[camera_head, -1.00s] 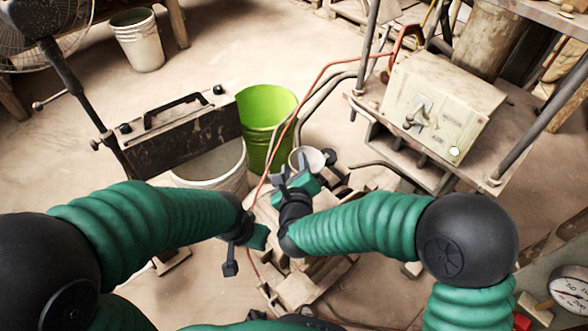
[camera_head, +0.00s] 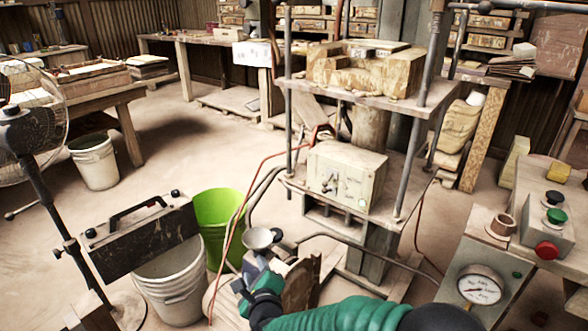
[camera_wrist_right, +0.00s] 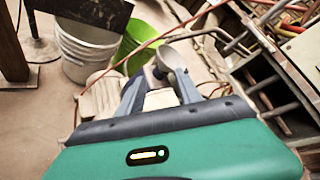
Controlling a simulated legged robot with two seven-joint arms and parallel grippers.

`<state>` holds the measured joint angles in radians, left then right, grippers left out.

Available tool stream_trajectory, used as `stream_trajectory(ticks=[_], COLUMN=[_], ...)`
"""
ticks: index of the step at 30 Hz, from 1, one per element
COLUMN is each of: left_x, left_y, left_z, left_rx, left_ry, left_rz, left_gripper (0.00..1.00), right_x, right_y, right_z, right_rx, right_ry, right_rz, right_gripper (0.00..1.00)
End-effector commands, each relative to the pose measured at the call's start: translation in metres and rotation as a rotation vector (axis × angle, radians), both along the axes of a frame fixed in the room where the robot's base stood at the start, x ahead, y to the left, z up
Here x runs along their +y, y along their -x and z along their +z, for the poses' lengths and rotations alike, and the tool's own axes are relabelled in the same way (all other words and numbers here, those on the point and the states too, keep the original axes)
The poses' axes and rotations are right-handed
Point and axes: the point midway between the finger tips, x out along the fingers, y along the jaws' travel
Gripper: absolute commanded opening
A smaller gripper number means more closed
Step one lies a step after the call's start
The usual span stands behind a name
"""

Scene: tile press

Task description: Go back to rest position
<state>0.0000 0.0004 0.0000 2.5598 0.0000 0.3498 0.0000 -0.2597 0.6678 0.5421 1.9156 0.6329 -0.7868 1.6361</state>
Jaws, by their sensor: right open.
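My right gripper (camera_head: 252,273) is low in the middle of the head view, on the end of my green-sleeved arm. In the right wrist view its two grey fingers (camera_wrist_right: 160,88) stand apart, open. A small grey metal cup (camera_head: 258,238) lies just beyond the fingertips. In the right wrist view the cup (camera_wrist_right: 173,58) shows past the gap between the fingers, and I cannot tell whether a finger touches it. My left gripper is not in view.
A green bucket (camera_head: 215,212) and a white bucket (camera_head: 170,275) stand left of my gripper. The press (camera_head: 345,175) with its posts and hoses rises ahead. A control box with buttons (camera_head: 550,215) and a gauge (camera_head: 480,287) is at right. Open floor lies at left.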

Motion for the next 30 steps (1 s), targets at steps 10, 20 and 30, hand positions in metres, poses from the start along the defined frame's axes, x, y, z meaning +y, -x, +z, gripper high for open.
stream_trajectory(ticks=[10, 20, 30], left_x=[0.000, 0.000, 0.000], left_y=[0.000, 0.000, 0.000], left_z=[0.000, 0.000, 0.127], left_rx=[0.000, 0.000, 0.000], left_ry=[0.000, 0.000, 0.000], left_rz=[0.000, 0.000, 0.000], left_gripper=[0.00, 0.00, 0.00], right_x=[-0.219, -0.342, -0.344], right_y=[0.101, 0.238, 0.242], right_z=[-0.060, -0.084, 0.041], right_rx=[0.065, 0.202, 0.200], right_ry=[1.240, 1.531, 1.535], right_rz=[0.841, 1.485, 1.521], right_gripper=[0.42, 0.42, 0.42])
